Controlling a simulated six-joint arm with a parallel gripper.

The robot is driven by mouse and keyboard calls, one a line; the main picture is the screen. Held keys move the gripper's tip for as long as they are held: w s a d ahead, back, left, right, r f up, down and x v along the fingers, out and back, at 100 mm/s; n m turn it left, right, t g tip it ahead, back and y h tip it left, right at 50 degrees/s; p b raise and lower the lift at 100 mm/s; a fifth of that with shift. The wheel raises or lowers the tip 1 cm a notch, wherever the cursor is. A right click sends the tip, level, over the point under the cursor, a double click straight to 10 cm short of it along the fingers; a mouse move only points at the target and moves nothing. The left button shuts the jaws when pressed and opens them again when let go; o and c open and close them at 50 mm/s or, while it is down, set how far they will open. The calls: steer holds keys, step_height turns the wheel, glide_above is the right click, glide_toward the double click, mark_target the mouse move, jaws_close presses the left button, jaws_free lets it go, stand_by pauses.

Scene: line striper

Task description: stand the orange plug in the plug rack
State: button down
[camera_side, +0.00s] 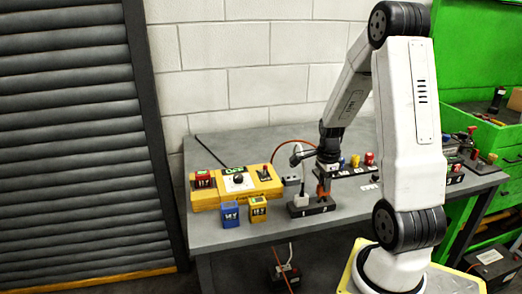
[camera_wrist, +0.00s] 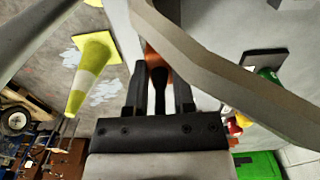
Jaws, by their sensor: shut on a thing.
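The orange plug (camera_side: 323,190) is below my gripper (camera_side: 326,174) in the side view, upright over the right part of a low black rack (camera_side: 318,209). I cannot tell whether its lower end is in the rack or just above it. In the wrist view my gripper (camera_wrist: 160,92) has its two dark fingers on either side of the orange plug (camera_wrist: 153,60), which is partly hidden. My gripper is shut on the plug. A white plug (camera_side: 301,198) stands at the left part of the same black rack.
A yellow control box (camera_side: 237,188) lies to the left, with a blue block (camera_side: 230,214) and a yellow block (camera_side: 258,209) in front. A black strip with coloured pieces (camera_side: 345,171) lies behind. In the wrist view a striped cone (camera_wrist: 92,70) shows at left.

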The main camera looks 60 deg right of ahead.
steer(key=shift+f, duration=1.25)
stand_by(1.3)
steer(key=shift+c, duration=0.3)
jaws_free()
steer(key=shift+r, duration=0.15)
steer(key=shift+r, duration=3.35)
steer(key=shift+w+a, duration=0.1)
